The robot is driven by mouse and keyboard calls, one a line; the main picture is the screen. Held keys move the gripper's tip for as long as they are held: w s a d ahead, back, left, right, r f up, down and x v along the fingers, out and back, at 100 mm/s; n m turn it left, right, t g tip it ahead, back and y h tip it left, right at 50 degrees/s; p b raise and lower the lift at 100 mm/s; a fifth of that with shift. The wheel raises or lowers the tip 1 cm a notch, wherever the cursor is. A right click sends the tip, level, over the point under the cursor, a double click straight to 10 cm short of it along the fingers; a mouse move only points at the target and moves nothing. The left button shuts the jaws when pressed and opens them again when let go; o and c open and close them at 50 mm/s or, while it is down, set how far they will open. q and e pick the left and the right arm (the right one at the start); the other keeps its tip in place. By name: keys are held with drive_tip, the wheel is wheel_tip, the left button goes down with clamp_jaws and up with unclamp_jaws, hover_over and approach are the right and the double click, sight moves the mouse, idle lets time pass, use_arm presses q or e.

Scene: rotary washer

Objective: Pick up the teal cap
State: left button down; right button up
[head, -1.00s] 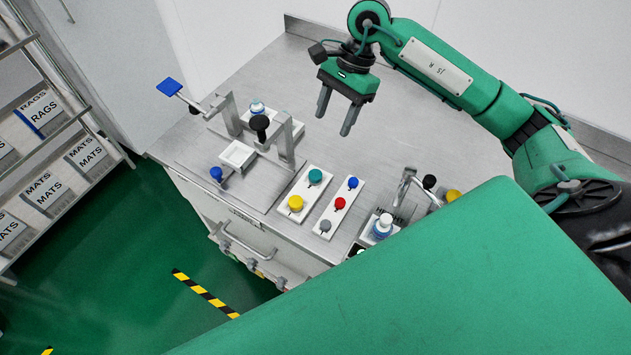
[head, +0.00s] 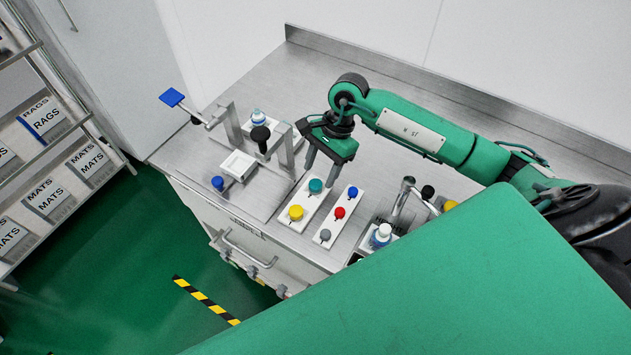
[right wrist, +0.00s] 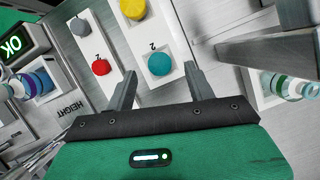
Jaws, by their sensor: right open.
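The teal cap (head: 315,186) sits on a white plate (head: 307,204) on the steel bench, with a yellow cap (head: 296,212) at the plate's other end. My right gripper (head: 321,179) is open, with its fingers pointing down above and around the area of the teal cap. In the right wrist view, the teal cap (right wrist: 160,63) lies just beyond and between the two fingertips of the open right gripper (right wrist: 162,80). I cannot tell how far above it the tips are. My left gripper is not in view.
A second plate holds a blue (head: 353,191), a red (head: 340,212) and a grey cap (head: 325,234). A metal post frame (head: 287,152) stands close to the left of my right gripper. A bottle (head: 381,235) stands at the right. The bench behind is clear.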

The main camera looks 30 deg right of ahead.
sight(316, 184)
drive_tip(key=shift+p+x, duration=0.4)
drive_tip(key=shift+x, duration=1.2)
drive_tip(key=c, duration=1)
